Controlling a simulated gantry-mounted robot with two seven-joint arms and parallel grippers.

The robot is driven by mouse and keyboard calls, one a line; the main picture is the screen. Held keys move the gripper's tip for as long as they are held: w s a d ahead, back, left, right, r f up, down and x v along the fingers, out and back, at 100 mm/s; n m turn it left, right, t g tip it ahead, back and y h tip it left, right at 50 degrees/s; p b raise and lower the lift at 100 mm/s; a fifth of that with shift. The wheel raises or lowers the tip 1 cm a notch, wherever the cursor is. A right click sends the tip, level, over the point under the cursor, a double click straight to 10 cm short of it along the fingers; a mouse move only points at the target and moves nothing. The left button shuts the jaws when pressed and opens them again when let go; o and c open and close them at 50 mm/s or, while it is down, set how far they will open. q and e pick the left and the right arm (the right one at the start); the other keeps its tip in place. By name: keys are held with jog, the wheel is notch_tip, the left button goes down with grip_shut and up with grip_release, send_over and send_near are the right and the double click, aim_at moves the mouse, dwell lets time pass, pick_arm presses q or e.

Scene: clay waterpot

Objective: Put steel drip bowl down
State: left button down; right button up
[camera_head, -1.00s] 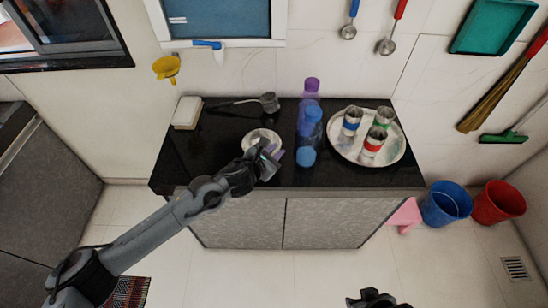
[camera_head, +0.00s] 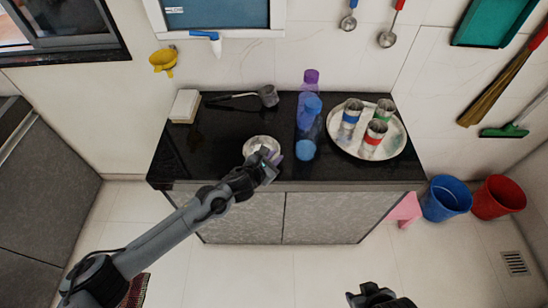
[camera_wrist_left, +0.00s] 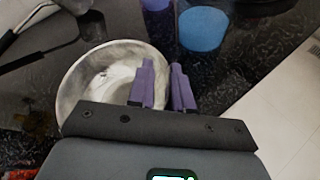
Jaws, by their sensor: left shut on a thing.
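The steel drip bowl (camera_head: 257,144) is a shallow round silvery bowl over the left-middle of the black counter. It also shows large in the left wrist view (camera_wrist_left: 85,80). My left gripper (camera_head: 271,160) is shut on the bowl's near right rim. Its purple fingers (camera_wrist_left: 168,88) stand on either side of the rim in the wrist view. The bowl looks about level. I cannot tell whether it touches the counter or hangs just above it. My right gripper (camera_head: 378,299) shows only partly at the bottom edge, empty counter-side, its jaws unclear.
A round tray (camera_head: 398,146) with cups is farther right. A ladle (camera_head: 267,95) and a white block (camera_head: 185,105) lie behind.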

pick_arm(q)
jog(key=shift+f, duration=0.2)
jog(key=c, duration=1)
grip_release()
jog(key=shift+c, duration=0.2)
jog(key=shift+r, duration=0.1)
